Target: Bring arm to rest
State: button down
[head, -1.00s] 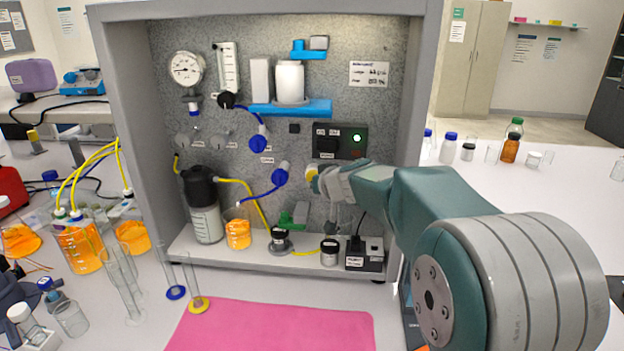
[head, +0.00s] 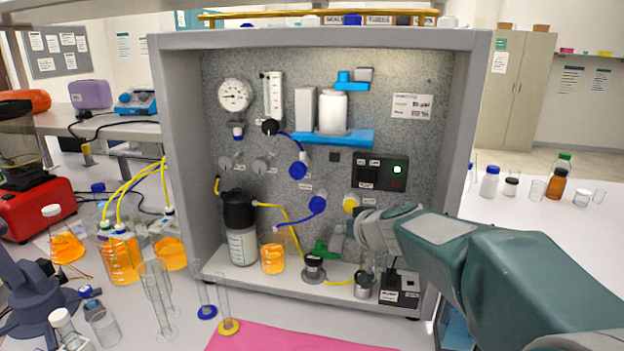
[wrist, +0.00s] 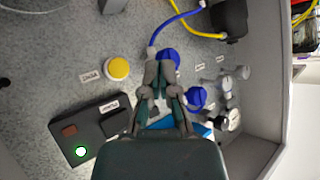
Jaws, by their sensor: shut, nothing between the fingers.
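My arm reaches in from the right in the head view, in front of the right side of the grey membrane rig (head: 470,110). My gripper (wrist: 160,70) shows in the wrist view with its fingers together and nothing between them. It is in front of the rig's back panel, and its tips appear close to a blue round fitting (wrist: 167,60). I cannot tell whether they touch. A yellow knob (wrist: 117,68) and a black switch box with a lit green light (wrist: 80,151) are beside it.
The rig's shelf holds a black-capped bottle (head: 241,230), an orange beaker (head: 272,259) and small jars near my arm. Several bottles stand on the bench at right. Glass cylinders (head: 158,300) and orange flasks crowd the left. A pink mat (head: 300,338) lies in front.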

jog(key=s+d+f+g+h, duration=0.1)
jog(key=s+f, duration=0.1)
jog(key=s, duration=0.8)
jog(key=s+d+f+m+g+h, duration=0.1)
jog(key=s+f+g+h, duration=0.1)
jog(key=s, duration=0.9)
jog(key=s+d+f+g+h, duration=0.1)
jog(key=s+f+g, duration=0.1)
jog(key=s, duration=0.8)
jog(key=shift+s+d+m+h, duration=0.25)
jog(key=shift+s+m+h, duration=0.05)
